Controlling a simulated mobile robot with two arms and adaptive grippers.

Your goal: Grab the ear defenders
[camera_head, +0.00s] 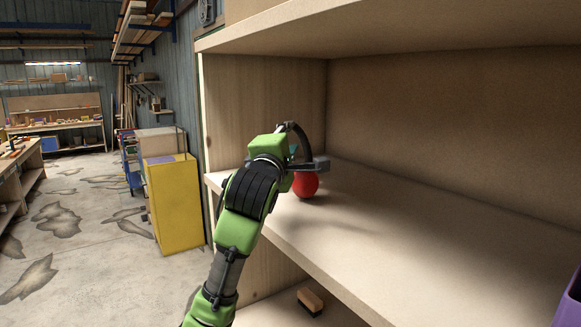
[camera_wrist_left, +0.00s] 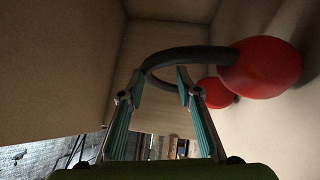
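The ear defenders have red cups (camera_head: 305,185) and a black headband (camera_head: 297,129). They stand on the shelf board with the band arching upward, partly hidden behind my left gripper (camera_head: 293,155). In the left wrist view, the nearer red cup (camera_wrist_left: 262,68) is at the right, with the other cup partly behind it. The headband (camera_wrist_left: 190,57) curves across just at the tips of my left gripper (camera_wrist_left: 160,82). Its two teal fingers are apart, with the band at or between the tips; contact is unclear. My right gripper is not in view.
The wooden shelf board (camera_head: 390,235) is bare to the right, with a side panel at the left and another board above. A brush-like block (camera_head: 310,301) lies on the shelf below. A purple object (camera_head: 570,305) shows at the lower right edge. A yellow cabinet (camera_head: 174,203) stands left.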

